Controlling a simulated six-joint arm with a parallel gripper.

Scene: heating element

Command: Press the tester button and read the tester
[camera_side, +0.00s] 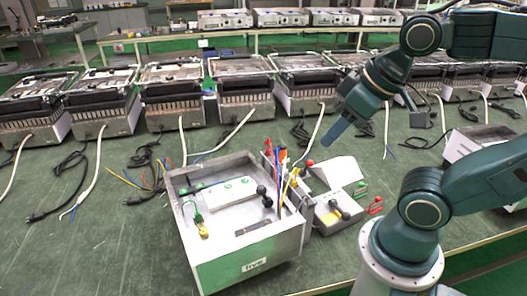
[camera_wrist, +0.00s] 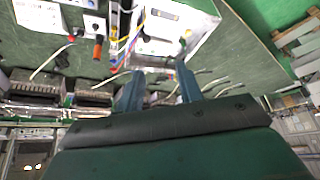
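A small grey unit with a sloped white top (camera_side: 338,172) and a yellow piece on its lower front part (camera_side: 338,214) stands right of the open metal box; it looks like the tester, but its reading is too small to make out. The open metal box (camera_side: 248,262), labelled "live", holds a white panel with green marks (camera_side: 228,192). My gripper (camera_side: 329,137) is above and behind the tester, pointing down and left, touching nothing. In the wrist view, my gripper's two fingers (camera_wrist: 158,68) are apart with nothing between them.
Coloured wires (camera_side: 280,172) and upright handles stand between box and tester. Red and green clips (camera_side: 375,205) lie to the right. A row of similar heating units (camera_side: 245,85) with loose cables runs along the back. The green bench (camera_side: 110,240) is clear at front left.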

